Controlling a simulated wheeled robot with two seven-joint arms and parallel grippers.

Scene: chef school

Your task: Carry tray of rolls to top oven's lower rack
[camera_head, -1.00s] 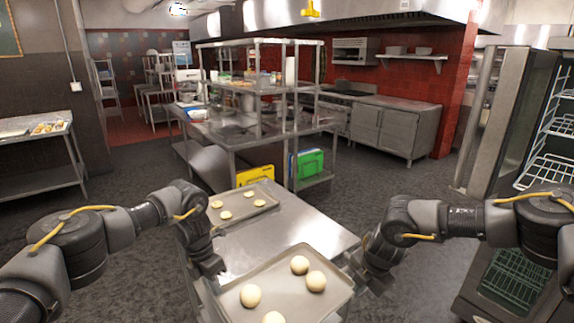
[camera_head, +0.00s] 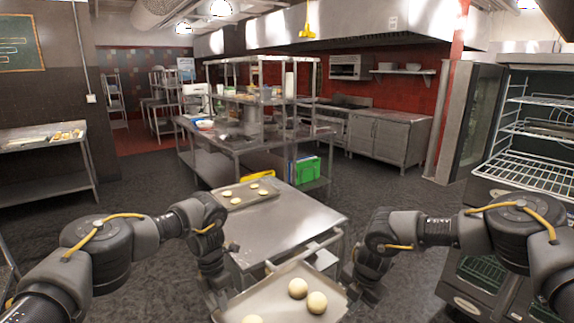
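A grey metal tray (camera_head: 268,298) with several pale round dough rolls (camera_head: 317,302) is at the bottom centre, its near part cut off by the frame. My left gripper (camera_head: 222,288) is at the tray's left rim and my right gripper (camera_head: 354,288) at its right rim. Both appear shut on the rim, though the fingertips are small and partly hidden. The tray is level or nearly so, in front of the steel table. The top oven at the right is open, showing several wire racks; its lowest visible rack (camera_head: 530,172) extends forward and is empty.
A steel table (camera_head: 285,222) stands just beyond my tray, with another tray of rolls (camera_head: 262,198) on it. The lower oven (camera_head: 478,272) is beneath the top oven. Dark floor is clear between the table and ovens. A steel shelf unit stands behind.

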